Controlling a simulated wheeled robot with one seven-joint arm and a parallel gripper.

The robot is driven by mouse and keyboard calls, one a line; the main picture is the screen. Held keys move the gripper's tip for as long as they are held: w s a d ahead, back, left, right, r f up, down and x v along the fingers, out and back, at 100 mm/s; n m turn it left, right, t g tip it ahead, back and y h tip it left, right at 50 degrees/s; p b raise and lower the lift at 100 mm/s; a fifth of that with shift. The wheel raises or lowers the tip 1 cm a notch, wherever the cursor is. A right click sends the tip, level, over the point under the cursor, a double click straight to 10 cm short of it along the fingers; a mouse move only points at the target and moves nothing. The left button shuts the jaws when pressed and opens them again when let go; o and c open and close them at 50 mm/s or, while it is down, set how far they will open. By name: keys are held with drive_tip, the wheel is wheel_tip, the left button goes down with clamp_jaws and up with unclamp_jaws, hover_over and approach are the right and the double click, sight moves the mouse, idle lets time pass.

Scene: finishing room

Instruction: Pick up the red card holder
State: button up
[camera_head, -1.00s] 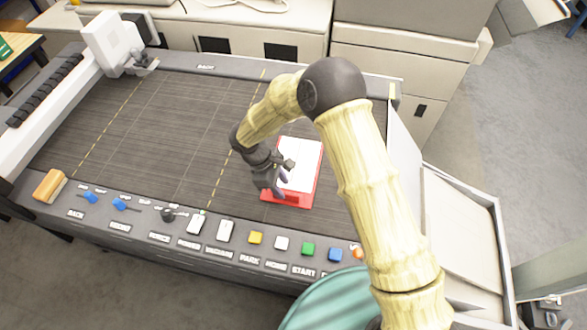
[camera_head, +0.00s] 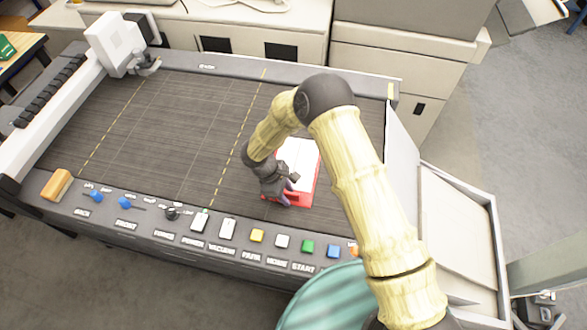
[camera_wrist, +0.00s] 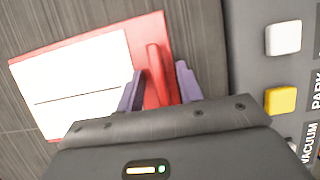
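The red card holder (camera_head: 306,200) lies flat on the dark slatted bed of the machine, near its front right. It is a red plate with a white panel on top, partly hidden by my arm. In the wrist view, the red card holder (camera_wrist: 154,25) shows a raised red bar along one end, beside the white panel. My gripper (camera_head: 289,191) is low over the holder's near end. In the wrist view, the two purple fingers of my gripper (camera_wrist: 158,84) are apart, one on each side of the red bar. A gap shows between each finger and the bar.
A control strip with several buttons, such as the yellow button (camera_head: 257,236), runs along the front edge near the holder. A white gantry (camera_head: 118,42) stands at the left. A teal round object (camera_head: 325,298) is at the front. The bed left of the holder is clear.

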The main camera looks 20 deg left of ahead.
clamp_jaws()
drive_tip(key=shift+r, duration=0.15)
idle(0.4)
wheel_tip(320, 180, up, 10)
drive_tip(key=b, duration=0.4)
idle(0.4)
